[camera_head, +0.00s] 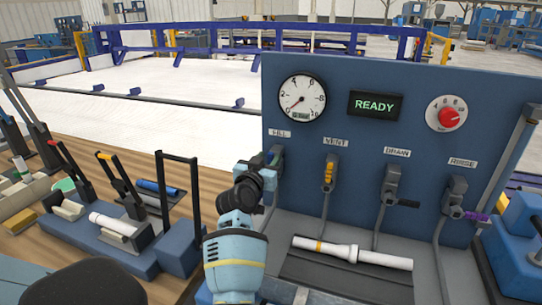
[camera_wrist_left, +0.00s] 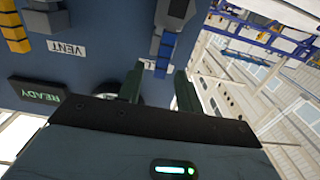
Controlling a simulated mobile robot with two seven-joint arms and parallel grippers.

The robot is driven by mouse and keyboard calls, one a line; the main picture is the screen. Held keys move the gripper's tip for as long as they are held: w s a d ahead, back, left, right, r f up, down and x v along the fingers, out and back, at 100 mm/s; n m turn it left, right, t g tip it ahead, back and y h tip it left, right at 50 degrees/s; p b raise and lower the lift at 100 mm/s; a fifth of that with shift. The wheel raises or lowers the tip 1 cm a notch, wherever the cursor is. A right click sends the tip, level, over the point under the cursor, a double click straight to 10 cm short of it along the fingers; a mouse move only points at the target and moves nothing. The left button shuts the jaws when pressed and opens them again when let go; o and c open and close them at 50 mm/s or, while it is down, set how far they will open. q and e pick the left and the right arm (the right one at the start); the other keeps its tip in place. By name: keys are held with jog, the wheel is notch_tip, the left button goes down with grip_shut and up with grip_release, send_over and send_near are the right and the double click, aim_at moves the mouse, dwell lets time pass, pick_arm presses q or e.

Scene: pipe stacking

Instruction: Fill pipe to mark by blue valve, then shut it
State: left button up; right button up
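The blue valve under the FILL label is partly hidden behind my left gripper (camera_head: 262,175); its grey body (camera_head: 277,152) shows at the panel's left. In the left wrist view its blue handle (camera_wrist_left: 164,50) appears just beyond my fingers. My left gripper (camera_wrist_left: 158,88) is open, its two dark fingers apart with nothing clearly between them. A white pipe (camera_head: 345,252) with a yellow band near its left end lies on a dark rest below the panel. The round gauge (camera_head: 302,98) has its red needle pointing to the lower left. My right gripper is out of view.
Yellow VENT (camera_head: 328,172), black DRAIN (camera_head: 404,203) and purple RINSE (camera_head: 477,217) handles sit to the right. A display (camera_head: 375,105) reads READY beside a red knob (camera_head: 449,117). Clamps and tools crowd the wooden bench (camera_head: 155,165) at left.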

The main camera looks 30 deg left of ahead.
pick_arm(q)
jog(key=shift+x, duration=1.4)
grip_shut()
